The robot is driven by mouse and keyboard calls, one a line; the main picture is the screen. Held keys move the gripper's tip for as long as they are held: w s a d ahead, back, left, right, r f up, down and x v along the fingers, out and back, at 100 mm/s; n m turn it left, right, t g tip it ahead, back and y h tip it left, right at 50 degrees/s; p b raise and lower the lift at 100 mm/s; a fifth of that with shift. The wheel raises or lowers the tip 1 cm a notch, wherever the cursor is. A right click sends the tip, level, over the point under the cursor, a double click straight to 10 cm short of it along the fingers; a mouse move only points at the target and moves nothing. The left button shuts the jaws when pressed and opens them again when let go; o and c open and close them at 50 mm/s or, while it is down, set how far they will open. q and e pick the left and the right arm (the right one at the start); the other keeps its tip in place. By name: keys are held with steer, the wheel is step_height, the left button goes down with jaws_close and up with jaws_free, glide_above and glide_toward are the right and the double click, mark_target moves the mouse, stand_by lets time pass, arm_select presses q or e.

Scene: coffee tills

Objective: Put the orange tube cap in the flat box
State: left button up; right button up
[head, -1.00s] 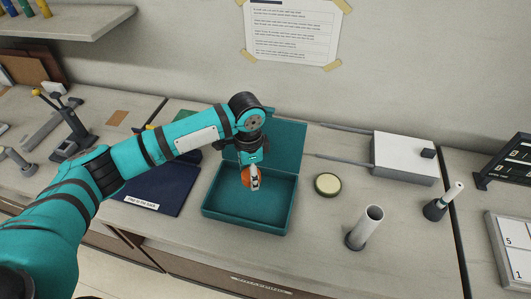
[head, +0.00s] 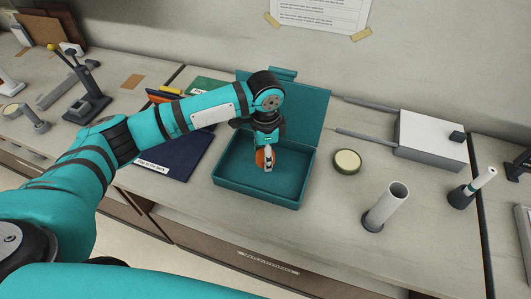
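The flat box (head: 256,196) is teal and stands on the worktop in the middle of the head view, with its lid (head: 304,114) raised at the back. My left gripper (head: 265,163) points down over the inside of the box. It is shut on the orange tube cap (head: 260,157), which is partly hidden by the pale fingers. I cannot tell whether the cap touches the box floor. The visible box floor is empty. My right gripper is not in view.
Right of the box are a round cream-topped tin (head: 347,161), an upright grey tube (head: 386,206) and a white-topped block (head: 431,138) with rods. A dark blue folder (head: 177,155) lies to the left. Bare worktop lies between the box and the grey tube.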

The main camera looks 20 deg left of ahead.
arm_select(q)
steer(key=o, duration=1.4)
steer(key=shift+c, duration=0.2)
step_height(320, 180, up, 12)
